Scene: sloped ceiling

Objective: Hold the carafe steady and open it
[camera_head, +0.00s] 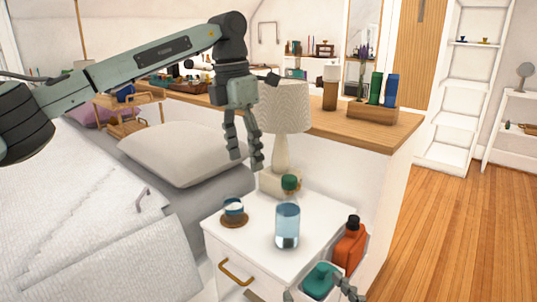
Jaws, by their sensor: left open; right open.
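The carafe (287,226) stands upright on the white bedside cabinet (262,255). It has a clear, pale blue body and a green stopper (289,184) at its top. My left gripper (244,158) hangs fingers-down above and left of the carafe, in front of the lamp. Its fingers are apart with nothing between them, and it does not touch the carafe. My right gripper (316,289) shows only in part at the bottom edge, below and right of the carafe. Its fingers are apart, near a teal object, and the rest is cut off.
A small glass on a brown coaster (234,220) stands left of the carafe. The table lamp (284,107) stands close behind. An orange bottle (350,243) and the teal object (318,278) are beside the cabinet at right. The bed (95,230) is at left; floor at right is clear.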

